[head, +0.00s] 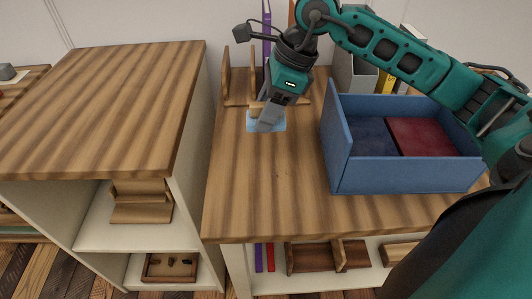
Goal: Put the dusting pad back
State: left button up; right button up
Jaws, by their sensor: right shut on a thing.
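The dusting pad (279,124) looks like a flat light-blue pad with a wooden part on top. It is at the left part of the right-hand wooden top, near the back, in front of the wooden bookend. My right gripper (266,120) points down over it and is shut on it, hiding its middle. I cannot tell whether the pad touches the wood or is just above it. My left gripper is not in view.
A blue open box (408,174) with a dark red thing (420,137) inside stands on the right. A wooden bookend (227,75) and a purple book (266,22) stand at the back. A taller wooden-topped cabinet (112,92) is on the left. The front-left wooden surface is clear.

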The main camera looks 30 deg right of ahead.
aim_at(260, 162)
notch_tip(260, 162, down, 10)
jog(key=shift+f+b, duration=0.25)
jog(key=shift+b, duration=0.55)
jog(key=shift+f, duration=0.2)
jog(key=o, duration=1.1)
jog(key=shift+r, duration=0.1)
